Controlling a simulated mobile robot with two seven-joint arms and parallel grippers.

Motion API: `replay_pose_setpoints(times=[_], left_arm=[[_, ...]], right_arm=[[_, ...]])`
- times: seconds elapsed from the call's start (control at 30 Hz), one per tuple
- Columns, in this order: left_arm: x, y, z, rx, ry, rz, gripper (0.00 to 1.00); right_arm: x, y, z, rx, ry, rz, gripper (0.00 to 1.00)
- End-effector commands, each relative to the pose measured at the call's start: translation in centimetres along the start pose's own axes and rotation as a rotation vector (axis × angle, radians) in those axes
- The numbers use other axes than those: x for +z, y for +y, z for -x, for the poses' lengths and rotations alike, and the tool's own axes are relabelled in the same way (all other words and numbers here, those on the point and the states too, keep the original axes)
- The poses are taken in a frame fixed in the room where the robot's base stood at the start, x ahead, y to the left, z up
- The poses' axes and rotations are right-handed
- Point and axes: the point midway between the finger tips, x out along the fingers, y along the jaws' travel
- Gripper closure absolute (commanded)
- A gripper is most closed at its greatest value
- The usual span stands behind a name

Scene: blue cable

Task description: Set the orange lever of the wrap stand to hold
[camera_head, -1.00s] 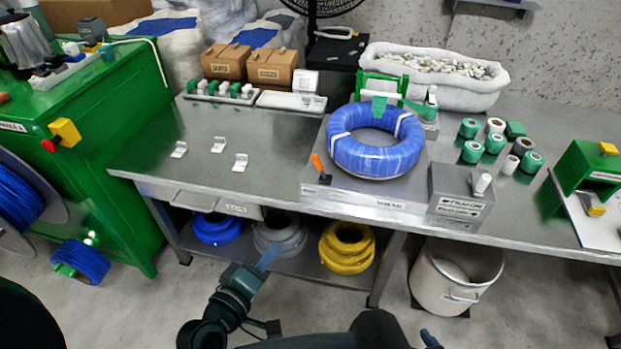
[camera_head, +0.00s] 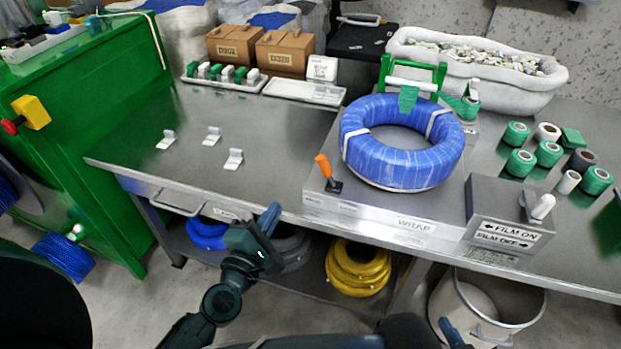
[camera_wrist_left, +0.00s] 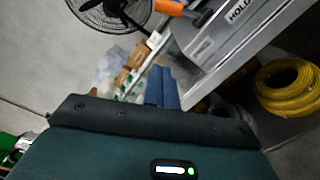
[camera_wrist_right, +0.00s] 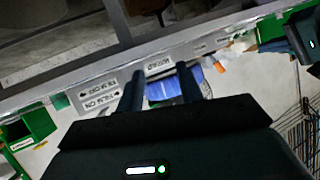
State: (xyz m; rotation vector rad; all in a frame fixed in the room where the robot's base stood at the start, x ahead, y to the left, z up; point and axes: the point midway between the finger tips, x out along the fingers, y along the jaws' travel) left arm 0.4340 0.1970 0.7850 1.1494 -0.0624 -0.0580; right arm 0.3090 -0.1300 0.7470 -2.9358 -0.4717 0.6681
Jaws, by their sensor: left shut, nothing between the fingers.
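The orange lever (camera_head: 325,168) stands on the left end of the grey wrap stand (camera_head: 350,208), tilted with its tip up and left. A blue cable coil (camera_head: 402,168) with white bands lies on the stand. My left gripper (camera_head: 270,216) is shut and empty at the table's front edge, left of and below the lever, not touching it. In the left wrist view the lever (camera_wrist_left: 168,6) is at the top edge, near a HOLD label (camera_wrist_left: 240,10). My right gripper (camera_wrist_right: 158,88) is open and empty; the head view shows only a bit of it at the bottom.
A film switch box (camera_head: 510,215) with a white lever stands right of the stand. Three white clips (camera_head: 212,137) lie on the otherwise clear left tabletop. Tape rolls (camera_head: 549,153) stand at the right. A drawer handle (camera_head: 176,204) sticks out in front, near my left arm.

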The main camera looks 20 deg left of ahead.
Motion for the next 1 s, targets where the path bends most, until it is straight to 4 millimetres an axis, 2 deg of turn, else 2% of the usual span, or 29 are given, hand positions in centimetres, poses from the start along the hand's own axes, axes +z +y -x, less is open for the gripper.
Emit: replay_pose_setpoints(times=[0.23, 0.37, 0.47, 0.83, 1.0], left_arm=[[0.1, 0.1, -0.1, 0.000, 0.000, -0.001, 1.00], [0.1, 0.2, -0.9, 0.002, -0.001, -0.001, 1.00], [0.1, 0.3, -2.3, 0.003, -0.001, -0.001, 1.00], [0.1, 0.2, -10.2, 0.002, -0.001, 0.000, 1.00], [2.7, 0.3, -10.7, -0.001, 0.000, 0.002, 1.00]], right_arm=[[-0.1, 0.0, 0.1, 0.000, -0.001, 0.000, 0.64], [-0.2, -0.1, 0.1, 0.000, -0.002, -0.001, 0.64], [-0.2, -0.1, 0.2, -0.001, -0.010, -0.004, 0.64], [0.2, -0.3, -0.4, -0.007, -0.038, -0.010, 0.64], [-0.2, -0.6, -0.3, -0.012, -0.061, -0.014, 0.64]])
